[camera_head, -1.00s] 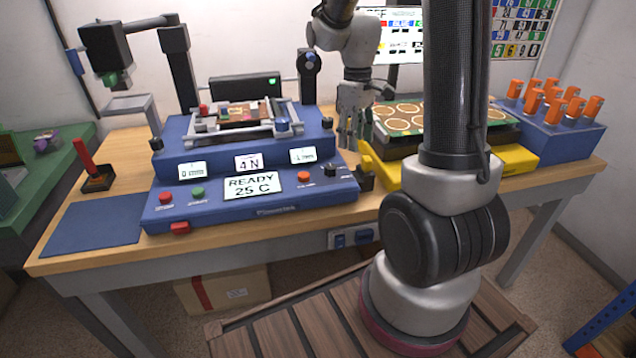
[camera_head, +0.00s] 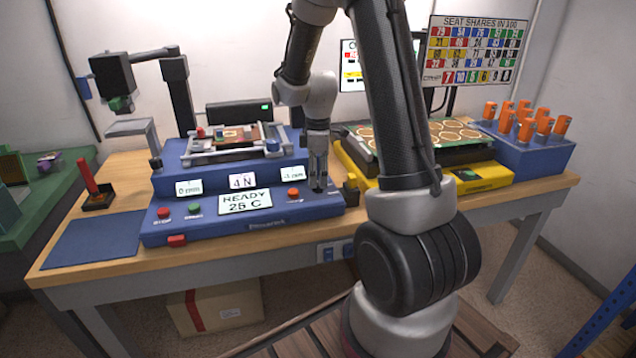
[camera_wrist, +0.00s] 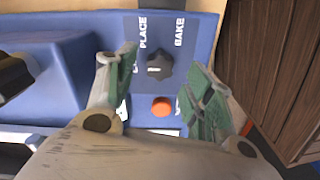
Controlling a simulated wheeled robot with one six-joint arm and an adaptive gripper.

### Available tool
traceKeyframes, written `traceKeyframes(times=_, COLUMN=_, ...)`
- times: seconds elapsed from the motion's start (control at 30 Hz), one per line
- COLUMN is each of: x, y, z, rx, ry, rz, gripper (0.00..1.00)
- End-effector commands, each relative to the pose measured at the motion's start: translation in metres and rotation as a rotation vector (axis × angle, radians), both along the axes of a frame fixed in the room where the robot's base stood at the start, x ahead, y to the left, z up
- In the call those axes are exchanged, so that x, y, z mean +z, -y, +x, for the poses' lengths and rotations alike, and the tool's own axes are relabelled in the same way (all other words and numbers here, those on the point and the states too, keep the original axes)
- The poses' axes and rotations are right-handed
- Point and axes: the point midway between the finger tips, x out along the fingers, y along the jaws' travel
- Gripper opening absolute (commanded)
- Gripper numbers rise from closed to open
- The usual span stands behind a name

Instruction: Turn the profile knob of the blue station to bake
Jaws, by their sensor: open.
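The blue station (camera_head: 240,227) stands on the wooden bench, its front panel showing READY 25 C. The black profile knob (camera_wrist: 159,67) shows in the wrist view with a light mark on its left side. The labels PLACE (camera_wrist: 143,33) and BAKE (camera_wrist: 179,33) are printed beyond it, PLACE to the left and BAKE to the right. My gripper (camera_wrist: 162,85) is open, one finger on each side of the knob in the picture; I cannot tell whether either touches it. In the head view my gripper (camera_head: 318,185) is over the panel's right end and hides the knob.
An orange button (camera_wrist: 162,106) sits close to the knob. The yellow station (camera_head: 450,183) with a board on top stands right of the blue one. A blue rack (camera_head: 525,150) of orange-handled tools is farther right. A blue mat (camera_head: 95,240) lies at left.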

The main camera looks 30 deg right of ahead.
Motion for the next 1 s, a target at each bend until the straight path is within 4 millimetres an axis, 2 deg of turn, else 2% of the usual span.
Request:
traceKeyframes(times=0.1, x=-0.017, y=0.000, z=0.000, rx=-0.001, ry=-0.002, rz=0.000, gripper=0.53)
traceKeyframes(times=0.2, x=-0.025, y=0.000, z=0.000, rx=-0.001, ry=-0.001, rz=0.001, gripper=0.53)
traceKeyframes(times=0.5, x=-0.028, y=0.000, z=0.000, rx=-0.001, ry=0.000, rz=0.000, gripper=0.53)
traceKeyframes(times=0.57, x=-0.028, y=0.000, z=0.000, rx=-0.002, ry=0.000, rz=0.000, gripper=0.43)
traceKeyframes(times=0.77, x=-0.028, y=0.000, z=0.000, rx=-0.002, ry=0.000, rz=0.000, gripper=0.07)
traceKeyframes(times=1.0, x=-0.028, y=0.000, z=0.000, rx=-0.013, ry=0.001, rz=-0.001, gripper=0.07)
